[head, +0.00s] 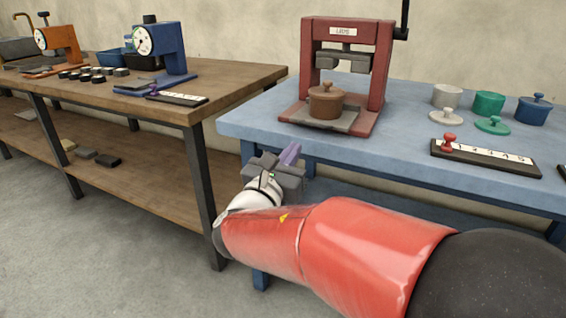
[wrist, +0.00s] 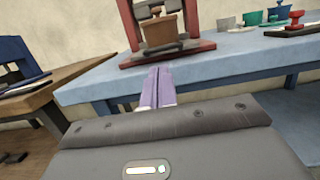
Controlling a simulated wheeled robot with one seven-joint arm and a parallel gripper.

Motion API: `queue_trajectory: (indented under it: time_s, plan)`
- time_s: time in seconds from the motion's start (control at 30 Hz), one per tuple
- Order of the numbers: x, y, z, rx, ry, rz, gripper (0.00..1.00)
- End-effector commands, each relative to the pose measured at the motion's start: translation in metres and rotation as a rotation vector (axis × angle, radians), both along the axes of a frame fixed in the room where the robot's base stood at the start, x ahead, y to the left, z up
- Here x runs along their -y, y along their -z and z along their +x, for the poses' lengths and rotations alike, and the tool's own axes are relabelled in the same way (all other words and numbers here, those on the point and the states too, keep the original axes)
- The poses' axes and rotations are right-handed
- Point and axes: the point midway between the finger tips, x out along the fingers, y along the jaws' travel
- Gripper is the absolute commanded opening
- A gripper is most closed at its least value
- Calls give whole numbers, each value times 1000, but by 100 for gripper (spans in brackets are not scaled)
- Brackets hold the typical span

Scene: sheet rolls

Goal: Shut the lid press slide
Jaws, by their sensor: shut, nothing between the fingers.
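The lid press (head: 346,70) is a red frame labelled "LIDS" on the blue table, with a crank handle at its upper right. Its slide (head: 328,121), a grey plate on the red base, carries a brown lidded pot (head: 325,102) under the grey press head (head: 346,58). How far the slide is in, I cannot tell exactly. The press also shows in the wrist view (wrist: 124,22), with the pot (wrist: 161,31) in it. My gripper (head: 290,154) is shut and empty, with purple fingers (wrist: 158,86), in front of the table edge, apart from the press.
On the blue table (head: 400,155) to the right stand grey, green and blue pots (head: 488,103), loose lids (head: 445,117) and a numbered strip (head: 485,157) with a red peg. A wooden table (head: 230,85) on the left holds dial presses (head: 160,50). A gap separates the tables.

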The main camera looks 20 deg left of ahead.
Motion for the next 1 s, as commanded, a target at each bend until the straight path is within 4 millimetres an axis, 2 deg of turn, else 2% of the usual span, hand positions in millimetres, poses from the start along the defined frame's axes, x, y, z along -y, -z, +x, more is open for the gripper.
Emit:
queue_trajectory:
  time_s: [0.1, 0.33, 0.5, 0.87, 1.0]
  plan:
    - [3, -6, 26, 0, 4, 0, 0]
    - [5, -13, 60, -1, 2, 0, 0]
    - [6, -14, 69, 0, 0, 1, 0]
    - [6, -14, 71, 0, 1, 1, 0]
    - [8, -13, 91, -1, 5, 1, 0]
